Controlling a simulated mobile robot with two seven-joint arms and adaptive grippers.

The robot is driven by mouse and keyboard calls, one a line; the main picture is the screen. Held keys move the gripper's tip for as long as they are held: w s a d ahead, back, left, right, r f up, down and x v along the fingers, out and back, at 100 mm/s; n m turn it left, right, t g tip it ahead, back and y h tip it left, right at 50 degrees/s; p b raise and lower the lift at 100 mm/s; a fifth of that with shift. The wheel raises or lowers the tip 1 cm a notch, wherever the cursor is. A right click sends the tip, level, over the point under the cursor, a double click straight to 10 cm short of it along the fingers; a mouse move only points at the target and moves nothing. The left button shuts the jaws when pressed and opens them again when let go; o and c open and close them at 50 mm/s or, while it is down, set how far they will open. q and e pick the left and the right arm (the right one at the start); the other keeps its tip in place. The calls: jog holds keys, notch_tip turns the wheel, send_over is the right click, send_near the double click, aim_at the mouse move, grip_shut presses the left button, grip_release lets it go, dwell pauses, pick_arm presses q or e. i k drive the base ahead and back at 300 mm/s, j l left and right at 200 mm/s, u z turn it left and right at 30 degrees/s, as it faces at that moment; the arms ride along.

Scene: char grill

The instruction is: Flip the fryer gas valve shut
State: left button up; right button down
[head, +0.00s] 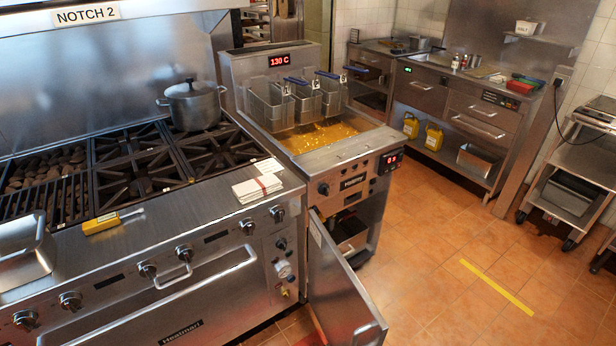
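The steel fryer (330,165) stands right of the range, with hot-looking golden oil (318,136) and three wire baskets (290,103) hung above it. Its back display (293,59) reads 130 C. Its front panel has dark knobs (323,189). The cabinet door (343,285) below stands open, swung out toward the front. The cabinet opening (349,232) is partly hidden by the door, and I cannot make out a gas valve in it for sure. A small yellow part (285,292) shows low on the range's right front. Neither gripper is in view.
The range (150,270) fills the left, with a lidded pot (193,105), folded towels (257,187) and a yellow-handled tool (101,223) on it. A counter (450,115) stands behind, a cart (575,175) at right. The tiled floor (450,290) right of the open door is clear.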

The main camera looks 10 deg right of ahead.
aim_at(319, 214)
jog(key=i+l+u, duration=0.15)
jog(key=l, duration=0.35)
jog(key=l+u, duration=0.1)
jog(key=l, duration=0.4)
jog(key=i+l+u, duration=0.15)
jog(key=l, duration=0.4)
